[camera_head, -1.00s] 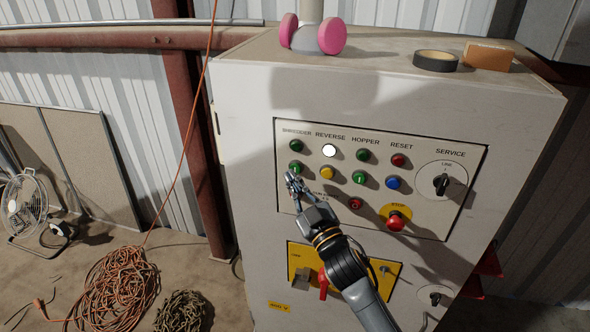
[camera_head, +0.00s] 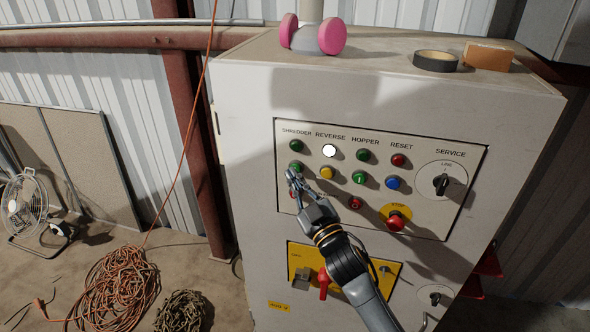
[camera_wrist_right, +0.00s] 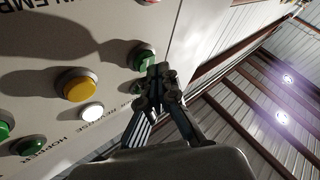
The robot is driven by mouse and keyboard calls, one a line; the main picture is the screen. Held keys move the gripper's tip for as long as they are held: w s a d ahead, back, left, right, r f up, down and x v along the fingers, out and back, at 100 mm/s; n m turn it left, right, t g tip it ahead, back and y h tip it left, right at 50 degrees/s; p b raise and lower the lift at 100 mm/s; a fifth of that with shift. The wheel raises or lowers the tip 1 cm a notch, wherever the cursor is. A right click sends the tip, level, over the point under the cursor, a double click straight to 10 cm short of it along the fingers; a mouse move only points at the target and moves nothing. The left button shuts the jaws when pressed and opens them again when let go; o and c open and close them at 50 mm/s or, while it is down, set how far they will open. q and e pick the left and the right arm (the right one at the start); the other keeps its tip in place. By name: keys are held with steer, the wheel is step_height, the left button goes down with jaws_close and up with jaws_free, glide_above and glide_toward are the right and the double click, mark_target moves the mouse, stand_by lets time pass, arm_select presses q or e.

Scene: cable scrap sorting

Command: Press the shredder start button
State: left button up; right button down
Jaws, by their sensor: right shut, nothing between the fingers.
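The control panel (camera_head: 460,215) on the pale cabinet has a SHREDDER column at its left. An upper green button (camera_head: 296,146) sits under that label, with a lower green button (camera_head: 296,167) below it. My right gripper (camera_head: 291,174) is shut and empty, its tips just under the lower green button. In the right wrist view, the shut fingertips (camera_wrist_right: 160,74) are right beside the lower green button (camera_wrist_right: 141,57); I cannot tell if they touch it. The upper green button (camera_wrist_right: 137,86) is partly hidden behind the fingers.
Close by are a lit white button (camera_head: 329,151), a yellow button (camera_head: 327,173) and several others. A red stop button (camera_head: 396,223) is at the lower right. A respirator (camera_head: 318,36), tape roll (camera_head: 435,61) and orange box (camera_head: 488,55) stand on top.

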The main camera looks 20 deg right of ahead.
steer(key=shift+w+d, duration=0.3)
steer(key=shift+w, duration=0.1)
stand_by(0.4)
steer(key=shift+s, duration=0.1)
steer(key=shift+s+a, duration=0.55)
steer(key=shift+s, duration=0.1)
steer(key=s+a, duration=0.1)
steer(key=s, duration=0.1)
steer(key=s+a+p, duration=0.1)
steer(key=s, duration=0.1)
steer(key=shift+a, duration=0.4)
steer(key=shift+f, duration=0.1)
stand_by(0.7)
